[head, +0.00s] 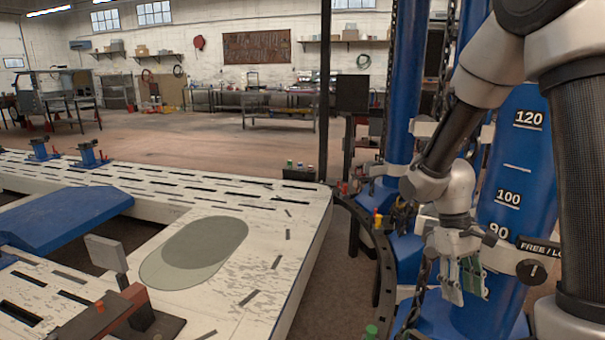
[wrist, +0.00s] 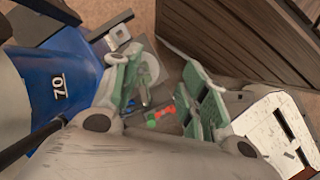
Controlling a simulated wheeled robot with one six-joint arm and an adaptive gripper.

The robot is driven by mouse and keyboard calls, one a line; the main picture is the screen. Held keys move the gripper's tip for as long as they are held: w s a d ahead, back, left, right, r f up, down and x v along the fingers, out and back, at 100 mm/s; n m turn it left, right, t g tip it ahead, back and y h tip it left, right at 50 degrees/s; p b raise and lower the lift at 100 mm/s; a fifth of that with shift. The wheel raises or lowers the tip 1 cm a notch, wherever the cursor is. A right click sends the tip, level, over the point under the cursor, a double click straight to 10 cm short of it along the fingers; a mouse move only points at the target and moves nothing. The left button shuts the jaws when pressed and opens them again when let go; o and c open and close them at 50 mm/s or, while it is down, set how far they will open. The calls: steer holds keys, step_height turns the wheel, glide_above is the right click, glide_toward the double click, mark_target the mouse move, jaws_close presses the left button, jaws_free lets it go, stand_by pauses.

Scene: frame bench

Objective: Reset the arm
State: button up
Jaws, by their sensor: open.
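My gripper (head: 464,292) hangs at the right of the head view, in front of the blue column with white numbers (head: 508,190). Its fingers point down. In the wrist view my gripper (wrist: 162,88) has two green-padded fingers standing wide apart. No object shows held between them. The floor and a small red and green item (wrist: 160,114) show through the gap, apparently beyond the fingers. My arm is bent, coming down from the upper right of the head view.
The white slotted frame bench (head: 250,210) fills the left and middle. A blue ramp-like piece (head: 65,220) lies at its left. A dark curved rail (head: 375,250) runs between bench and column. Chains hang near the blue columns. Open floor (head: 240,137) lies behind the bench.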

steer(key=s+r+m+t+y, duration=0.1)
steer(key=s+r+t, duration=0.3)
steer(key=r, duration=0.6)
steer(key=s+d+r+m+t, duration=0.1)
steer(key=s+r+t, duration=0.3)
steer(key=r, duration=0.6)
steer(key=shift+s+d+m+y, duration=0.25)
steer(key=shift+s+m+y, duration=0.25)
steer(key=shift+s, duration=0.5)
steer(key=shift+r, duration=0.1)
